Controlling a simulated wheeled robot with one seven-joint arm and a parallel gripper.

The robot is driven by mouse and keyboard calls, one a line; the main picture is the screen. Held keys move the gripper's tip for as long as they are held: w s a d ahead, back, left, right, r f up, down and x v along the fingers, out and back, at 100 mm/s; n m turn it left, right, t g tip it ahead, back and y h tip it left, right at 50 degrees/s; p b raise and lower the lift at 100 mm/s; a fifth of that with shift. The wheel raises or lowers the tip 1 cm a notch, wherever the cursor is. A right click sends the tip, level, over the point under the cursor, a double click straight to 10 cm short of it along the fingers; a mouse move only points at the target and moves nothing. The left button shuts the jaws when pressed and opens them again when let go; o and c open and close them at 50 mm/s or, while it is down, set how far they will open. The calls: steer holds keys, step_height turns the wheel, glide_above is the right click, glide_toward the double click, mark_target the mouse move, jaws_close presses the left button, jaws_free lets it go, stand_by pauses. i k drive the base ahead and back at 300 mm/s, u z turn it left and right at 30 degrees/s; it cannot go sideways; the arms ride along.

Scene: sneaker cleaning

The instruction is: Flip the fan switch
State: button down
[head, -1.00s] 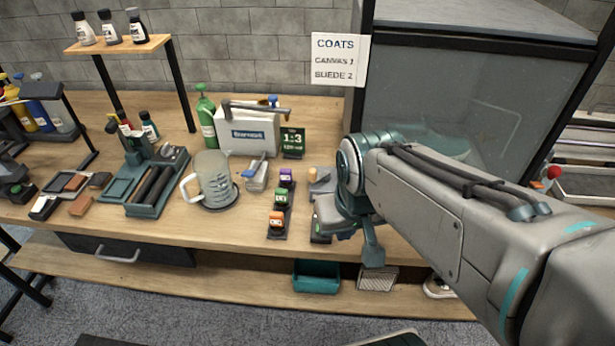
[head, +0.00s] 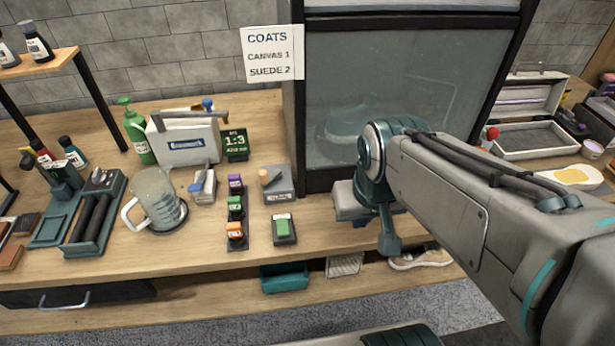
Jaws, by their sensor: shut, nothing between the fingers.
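No switch in view is clearly labelled as the fan's. A dark box with a green rocker (head: 283,227) sits near the bench's front edge. Behind it is a grey box with a small orange-tan knob (head: 275,184). A red knob (head: 491,134) shows at the right side of the glass-fronted booth (head: 400,85). My gripper (head: 390,243) hangs at the end of my arm, right of the green rocker box and apart from it. It looks shut and empty. My arm hides the bench behind it and part of the booth's lower front.
A row of small coloured blocks (head: 235,208), a clear jug (head: 155,200) and a white caddy (head: 187,142) stand to the left. A teal bin (head: 285,277) and a sneaker (head: 420,259) are on the lower shelf. An open case (head: 525,135) lies at right.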

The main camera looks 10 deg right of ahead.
mark_target(283, 229)
steer(key=z, duration=1.15)
steer(key=k, duration=0.8)
steer(key=u, duration=1.15)
steer(key=i, duration=0.5)
